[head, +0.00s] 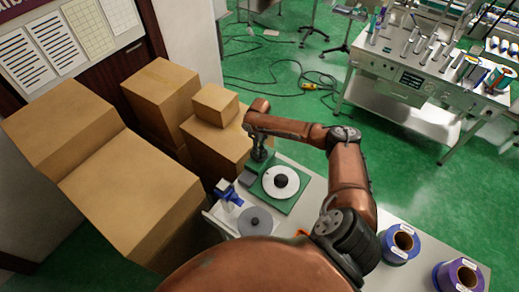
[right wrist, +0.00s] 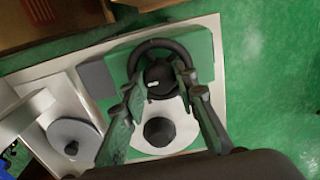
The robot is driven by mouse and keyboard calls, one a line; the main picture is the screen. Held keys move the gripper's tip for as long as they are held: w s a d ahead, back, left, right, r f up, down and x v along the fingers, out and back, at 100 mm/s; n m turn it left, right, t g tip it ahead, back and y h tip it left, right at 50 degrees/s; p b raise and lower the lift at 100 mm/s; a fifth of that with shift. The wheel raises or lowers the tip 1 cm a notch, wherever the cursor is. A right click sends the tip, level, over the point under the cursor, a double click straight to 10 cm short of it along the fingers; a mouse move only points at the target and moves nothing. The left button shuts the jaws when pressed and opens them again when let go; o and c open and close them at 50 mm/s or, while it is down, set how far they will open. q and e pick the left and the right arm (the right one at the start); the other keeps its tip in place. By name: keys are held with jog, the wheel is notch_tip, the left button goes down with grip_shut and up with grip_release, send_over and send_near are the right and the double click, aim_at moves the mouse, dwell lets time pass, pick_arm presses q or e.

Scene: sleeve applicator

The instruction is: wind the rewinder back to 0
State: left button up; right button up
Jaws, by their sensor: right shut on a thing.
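The rewinder is a green unit (head: 296,203) on the white table, with a white disc (head: 281,182) and black hub on top. In the right wrist view, its green body (right wrist: 203,52) carries a black knob (right wrist: 158,77) with a white mark, in front of a black ring (right wrist: 160,44). The white disc (right wrist: 178,122) and hub lie nearer the camera. My right gripper (head: 258,152) reaches down at the rewinder's back left. In the right wrist view, its fingers (right wrist: 162,90) are on both sides of the knob, shut on it. The number at the mark is unreadable. My left gripper is not in view.
A grey disc (head: 255,221) and a blue device (head: 228,191) stand left of the rewinder. Cardboard boxes (head: 135,200) crowd the left side. Blue and purple rolls (head: 400,244) stand at the table's right end. A machine bench (head: 425,80) stands farther back across the green floor.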

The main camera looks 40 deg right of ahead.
jog(key=o, duration=0.8)
jog(key=shift+w+d+r, duration=0.1)
jog(key=shift+w+r, duration=0.1)
jog(key=o, duration=0.4)
jog(key=shift+s+f, duration=0.15)
jog(key=shift+c, duration=0.2)
notch_tip(320, 180, up, 12)
